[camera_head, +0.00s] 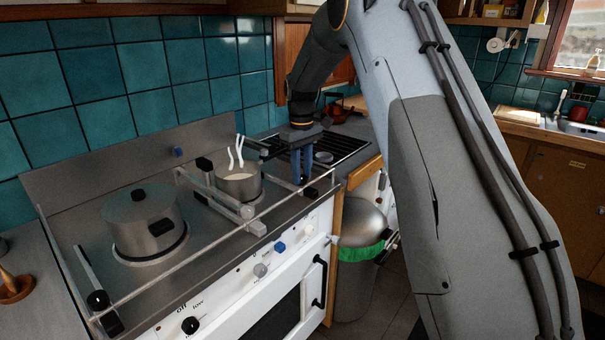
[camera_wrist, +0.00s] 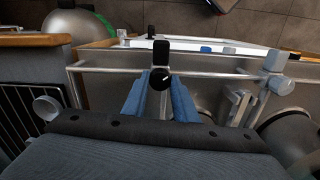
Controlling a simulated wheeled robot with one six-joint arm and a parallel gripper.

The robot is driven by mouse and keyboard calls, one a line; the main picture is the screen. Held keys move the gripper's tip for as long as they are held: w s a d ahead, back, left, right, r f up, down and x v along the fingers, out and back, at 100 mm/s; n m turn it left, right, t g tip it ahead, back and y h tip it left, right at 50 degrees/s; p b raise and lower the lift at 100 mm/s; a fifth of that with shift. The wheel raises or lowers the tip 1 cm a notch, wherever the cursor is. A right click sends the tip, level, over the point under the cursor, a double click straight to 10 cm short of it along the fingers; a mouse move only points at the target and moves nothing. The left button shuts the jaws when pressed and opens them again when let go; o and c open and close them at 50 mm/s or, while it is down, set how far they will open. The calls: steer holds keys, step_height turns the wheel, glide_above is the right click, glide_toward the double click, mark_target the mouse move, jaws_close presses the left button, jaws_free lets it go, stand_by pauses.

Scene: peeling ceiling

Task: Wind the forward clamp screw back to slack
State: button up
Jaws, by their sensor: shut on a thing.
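My gripper (camera_head: 303,181) reaches down at the right end of the stove's front rail. Its blue fingers, seen in the wrist view (camera_wrist: 159,92), are closed on the sides of a round black clamp screw knob (camera_wrist: 160,79) with a small pale mark. A black block (camera_wrist: 160,45) stands just beyond the knob, at the rail. In the head view the fingers largely hide the knob, and a black piece (camera_head: 312,191) shows beside their tips. A grey clamp with its knob (camera_wrist: 276,60) sits farther along the rail. I cannot tell whether the screw is tight or slack.
A small steaming pan (camera_head: 238,186) stands close to my gripper. A large lidded pot (camera_head: 145,225) stands on the left of the stove. The thin front rail (camera_head: 215,252) runs along the stove edge. A domed bin (camera_head: 360,222) stands beside the stove.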

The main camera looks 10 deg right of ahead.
steer(key=shift+w+a+r+n, duration=0.1)
steer(key=shift+n, duration=0.45)
steer(key=shift+w+r+n, duration=0.1)
steer(key=shift+n, duration=0.45)
steer(key=o, duration=1.1)
steer(key=shift+s+f, duration=0.1)
step_height(320, 180, up, 8)
steer(key=b, duration=0.2)
steer(key=shift+f+b, duration=0.1)
steer(key=shift+b, duration=0.25)
